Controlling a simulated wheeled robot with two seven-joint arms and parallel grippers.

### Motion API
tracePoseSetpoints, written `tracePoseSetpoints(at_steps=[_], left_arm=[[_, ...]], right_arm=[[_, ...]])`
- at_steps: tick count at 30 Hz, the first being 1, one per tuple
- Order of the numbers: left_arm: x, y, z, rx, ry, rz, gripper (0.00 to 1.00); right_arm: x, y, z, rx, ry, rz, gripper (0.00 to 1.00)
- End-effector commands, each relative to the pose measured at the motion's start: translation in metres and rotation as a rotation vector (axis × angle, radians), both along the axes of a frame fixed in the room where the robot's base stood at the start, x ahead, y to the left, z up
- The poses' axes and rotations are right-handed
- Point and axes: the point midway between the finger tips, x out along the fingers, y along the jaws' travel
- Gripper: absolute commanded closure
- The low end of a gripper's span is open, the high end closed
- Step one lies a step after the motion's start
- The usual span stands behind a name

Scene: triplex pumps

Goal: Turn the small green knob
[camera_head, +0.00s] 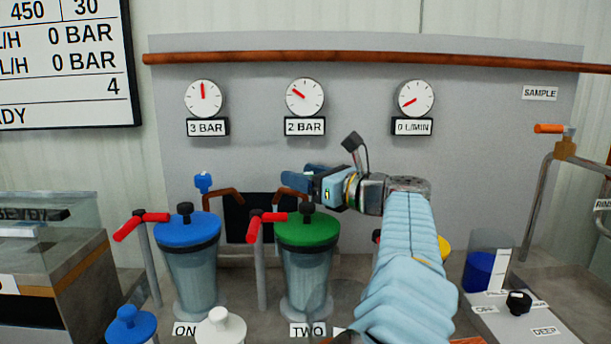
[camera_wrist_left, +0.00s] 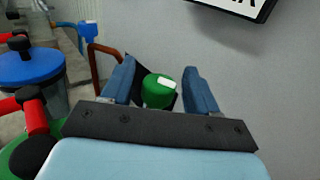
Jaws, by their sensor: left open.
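The small green knob (camera_wrist_left: 157,92), with a white mark on its top, shows in the left wrist view between the two blue fingers of my left gripper (camera_wrist_left: 158,80). There is a gap on each side of it, and I cannot tell its depth relative to the fingertips. In the head view my left gripper (camera_head: 292,180) is open, above and behind the green-lidded vessel (camera_head: 305,233). The green knob is hidden behind it there. My right gripper is not in view.
A blue-lidded vessel (camera_head: 188,236) stands to the left, with a small blue knob (camera_head: 203,182) behind it. Red-handled levers (camera_head: 265,217) stand beside the vessels. The grey panel (camera_head: 350,100) with three dials rises close behind the gripper.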

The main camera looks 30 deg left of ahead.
Motion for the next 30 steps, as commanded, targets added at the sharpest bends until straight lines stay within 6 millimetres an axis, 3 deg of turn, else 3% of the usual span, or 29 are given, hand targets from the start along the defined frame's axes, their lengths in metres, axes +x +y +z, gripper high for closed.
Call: tracePoseSetpoints(at_steps=[2, 12, 17, 24, 30], left_arm=[[-0.0001, -0.0001, 0.0, 0.0, 0.0, 0.0, 0.41], [-0.0001, -0.0005, 0.0002, 0.0, 0.0, 0.0, 0.9], [0.0002, 0.0001, 0.0013, 0.004, -0.004, 0.043, 0.9], [0.0008, 0.0006, 0.0028, 0.008, -0.005, 0.278, 0.9], [0.0005, -0.0003, 0.0018, 0.005, -0.003, 0.375, 0.9]], right_arm=[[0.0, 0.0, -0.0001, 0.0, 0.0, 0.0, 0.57], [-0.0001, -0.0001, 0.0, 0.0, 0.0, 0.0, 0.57], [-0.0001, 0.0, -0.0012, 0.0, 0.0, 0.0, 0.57], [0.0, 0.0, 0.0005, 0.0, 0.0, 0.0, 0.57], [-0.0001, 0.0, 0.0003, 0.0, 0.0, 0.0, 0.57]])
